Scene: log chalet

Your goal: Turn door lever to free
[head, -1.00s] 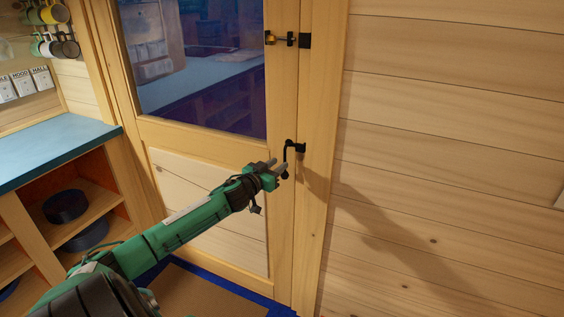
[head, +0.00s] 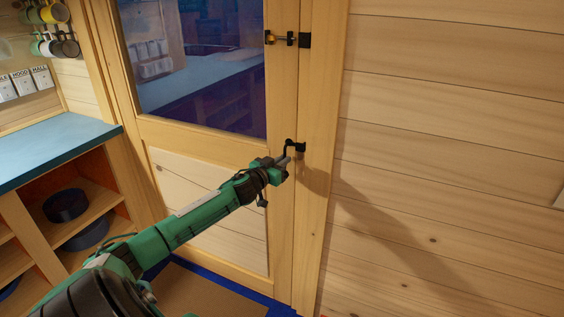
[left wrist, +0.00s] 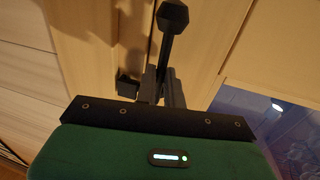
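The black door lever (head: 289,146) is on the right edge of the wooden door (head: 205,134), beside the frame. My left gripper (head: 284,162) is at the lever and covers its lower part in the head view. In the left wrist view the lever (left wrist: 172,20) ends in a faceted knob, and its bar runs down between my left fingers (left wrist: 161,90). The fingers are close together with the bar between them. My right gripper is not in view.
A black and brass latch (head: 287,39) sits higher on the door edge. The door has a large window (head: 200,85). A shelf unit with a blue top (head: 50,150) stands at left, below hanging mugs (head: 52,30). A bare plank wall (head: 450,130) is at right.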

